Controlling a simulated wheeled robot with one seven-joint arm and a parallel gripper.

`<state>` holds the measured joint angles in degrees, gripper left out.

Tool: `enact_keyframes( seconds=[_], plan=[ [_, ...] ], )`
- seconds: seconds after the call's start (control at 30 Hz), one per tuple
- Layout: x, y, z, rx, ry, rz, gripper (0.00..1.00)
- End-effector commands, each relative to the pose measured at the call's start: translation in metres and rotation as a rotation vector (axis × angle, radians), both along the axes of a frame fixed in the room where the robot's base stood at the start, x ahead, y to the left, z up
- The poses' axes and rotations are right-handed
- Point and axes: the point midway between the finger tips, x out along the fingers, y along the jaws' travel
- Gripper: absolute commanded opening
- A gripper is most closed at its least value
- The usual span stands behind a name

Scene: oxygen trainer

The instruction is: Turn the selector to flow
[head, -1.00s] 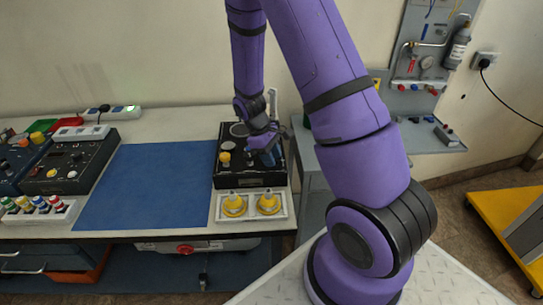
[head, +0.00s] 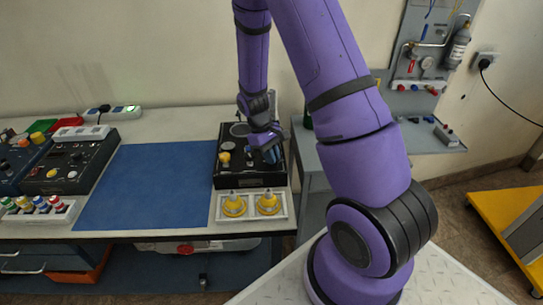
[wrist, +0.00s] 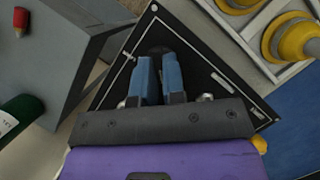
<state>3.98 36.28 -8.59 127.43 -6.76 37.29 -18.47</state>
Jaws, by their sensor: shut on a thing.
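The black trainer box (head: 236,179) stands at the right end of the table, below my gripper (head: 272,157). In the wrist view my gripper (wrist: 159,70) points at its dark top panel (wrist: 205,75), which has white markings. The blue-padded fingers are close together, shut on the dark selector knob (wrist: 160,50). Only the far end of the knob shows between and beyond the fingertips. Its pointer and the printed labels are too small or hidden to read.
A white tray with two yellow-based fittings (head: 235,205) stands in front of the box. A yellow knob (head: 224,158) is on the box's left side. A blue mat (head: 150,185) lies to the left and is clear. A grey cabinet (head: 309,158) stands to the right.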

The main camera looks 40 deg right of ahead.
Motion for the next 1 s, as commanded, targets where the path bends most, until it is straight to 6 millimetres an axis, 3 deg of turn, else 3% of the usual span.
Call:
enact_keyframes(
  seconds=[0.6,1.0],
  plan=[
    [-0.0021,-0.0042,-0.0012,0.001,0.005,-0.562,0.0],
    [-0.0032,-0.0051,-0.0014,0.0,0.007,-0.774,0.0]
  ],
)
